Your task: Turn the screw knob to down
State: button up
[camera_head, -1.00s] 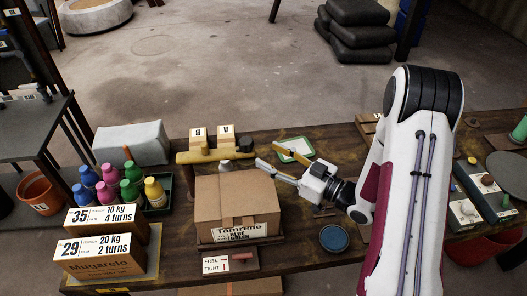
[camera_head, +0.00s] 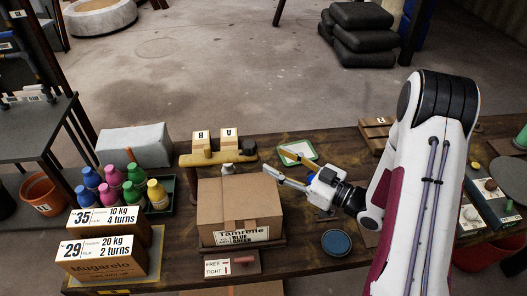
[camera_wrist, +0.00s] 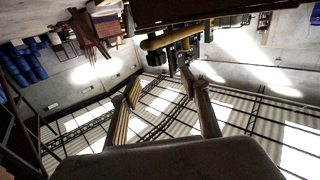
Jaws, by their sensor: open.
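My gripper (camera_head: 276,162) reaches left over the far part of the bench, behind the cardboard box. Its two fingers are spread apart and nothing is between them. A yellow bar (camera_head: 208,158) with a dark end lies just left of the fingertips, apart from them. A small grey cone-like piece (camera_head: 228,169) stands in front of the bar. I cannot tell which part is the screw knob. The wrist view shows my gripper's fingers (camera_wrist: 160,85) open, with a yellow bar-like part (camera_wrist: 168,38) beyond them. A FREE/TIGHT plate (camera_head: 218,269) with a red marker lies in front of the box.
The cardboard box (camera_head: 240,207) stands close in front of the gripper. Blocks marked A (camera_head: 229,140) and B (camera_head: 202,144) stand behind the bar. A green-rimmed tray (camera_head: 300,151) lies behind the fingers. Coloured bottles (camera_head: 135,196) stand left, and a blue round dish (camera_head: 335,242) lies right.

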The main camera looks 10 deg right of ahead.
aim_at(249, 144)
jog(key=w+a+r+n+g+y, duration=0.3)
jog(key=w+r+g, duration=0.3)
jog(key=r, duration=0.1)
jog(key=shift+n, duration=0.4)
dwell(0.3)
jog(key=f, duration=0.2)
jog(key=a+f, duration=0.1)
jog(key=f, duration=0.1)
jog(key=a+f, duration=0.1)
jog(key=f, duration=0.1)
jog(key=shift+w+a+f, duration=0.15)
jog(key=shift+w+f, duration=0.25)
jog(key=shift+x, duration=1.35)
